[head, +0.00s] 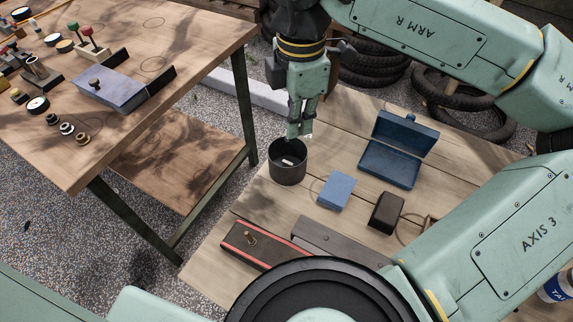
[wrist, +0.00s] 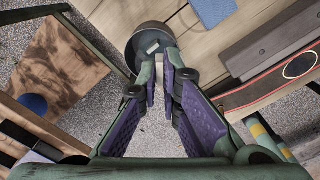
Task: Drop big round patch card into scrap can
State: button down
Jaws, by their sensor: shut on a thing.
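The scrap can (head: 287,166) is a round black can on the wooden deck, and a small pale piece lies inside it. It also shows at the top of the wrist view (wrist: 134,66). My gripper (head: 300,131) points down above the can's far right rim. In the wrist view my gripper (wrist: 160,80) is shut on a thin pale thing, seen nearly edge-on between the fingertips at the can's near side. I take it to be the big round patch card (wrist: 160,62). Its round outline cannot be made out, and the fingers hide most of it.
Right of the can are a blue block (head: 336,190), an open blue case (head: 391,163) and a dark block (head: 386,212). A red-edged dark tray (head: 262,247) lies in front. A workbench (head: 190,60) with small parts stands left; tyres (head: 375,68) lie behind.

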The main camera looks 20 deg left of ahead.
jog(key=c, duration=1.7)
grip_release()
notch_tip(320, 180, up, 12)
